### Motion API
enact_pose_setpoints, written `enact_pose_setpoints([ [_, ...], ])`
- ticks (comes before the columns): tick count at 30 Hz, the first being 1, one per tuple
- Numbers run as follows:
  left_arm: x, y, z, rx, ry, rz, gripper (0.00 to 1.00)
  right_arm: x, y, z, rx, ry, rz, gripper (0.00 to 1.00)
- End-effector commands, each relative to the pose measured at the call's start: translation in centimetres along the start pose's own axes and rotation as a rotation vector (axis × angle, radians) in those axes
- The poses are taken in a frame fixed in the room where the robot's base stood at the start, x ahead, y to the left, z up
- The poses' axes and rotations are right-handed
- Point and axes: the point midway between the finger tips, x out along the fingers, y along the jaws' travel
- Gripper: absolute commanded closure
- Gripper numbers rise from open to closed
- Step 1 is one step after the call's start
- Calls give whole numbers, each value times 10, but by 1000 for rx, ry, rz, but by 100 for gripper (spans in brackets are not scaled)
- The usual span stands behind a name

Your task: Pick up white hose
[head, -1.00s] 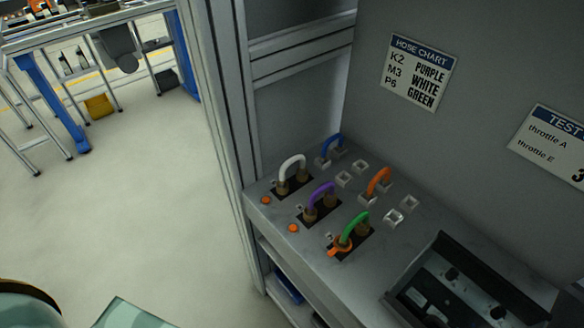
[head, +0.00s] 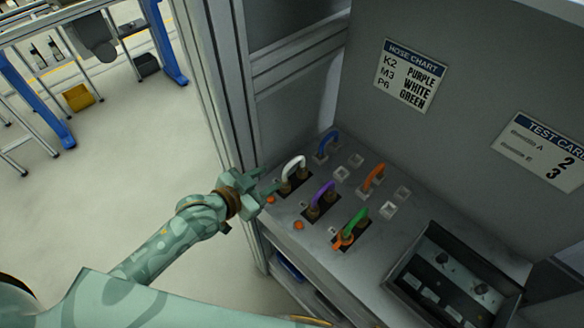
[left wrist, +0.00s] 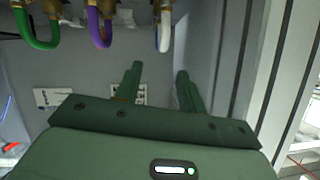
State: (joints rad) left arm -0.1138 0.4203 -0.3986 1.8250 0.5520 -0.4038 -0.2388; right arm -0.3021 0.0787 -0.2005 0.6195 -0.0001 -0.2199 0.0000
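The white hose (head: 291,163) is a short arch plugged at both ends into brass fittings on the grey bench panel. My left gripper (head: 267,180) is open and empty, just left of the white hose at the bench's left edge. In the left wrist view, the white hose (left wrist: 165,32) hangs at the top, above the spread fingers (left wrist: 159,80), apart from them. The purple hose (head: 323,192) and green hose (head: 355,222) stand beside it. My right gripper is not in view.
An orange hose (head: 373,176) and blue hose (head: 327,143) sit farther back, with empty square sockets between. A hose chart (head: 411,74) hangs on the back wall. A metal frame post (head: 228,100) rises left of the bench. A black tray (head: 455,275) lies at the right.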

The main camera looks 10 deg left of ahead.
Motion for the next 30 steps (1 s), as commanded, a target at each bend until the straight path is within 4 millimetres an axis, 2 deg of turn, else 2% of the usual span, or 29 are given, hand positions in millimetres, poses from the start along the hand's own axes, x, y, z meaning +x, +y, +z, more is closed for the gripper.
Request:
enact_pose_setpoints([
  [3, 30, 0, 1, -1, 2, -1, 61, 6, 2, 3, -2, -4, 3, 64],
  [6, 48, -1, 1, 0, 1, -2, 61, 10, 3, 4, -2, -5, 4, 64],
  [13, 68, -2, 1, 0, 0, -1, 61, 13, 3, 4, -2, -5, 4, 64],
  [21, 108, -6, 2, -1, -1, -2, 61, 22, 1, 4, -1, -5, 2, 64],
  [29, 112, -6, 1, 0, -1, -2, 61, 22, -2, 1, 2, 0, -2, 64],
  [30, 112, -6, 1, 0, -1, -2, 66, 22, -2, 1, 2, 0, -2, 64],
])
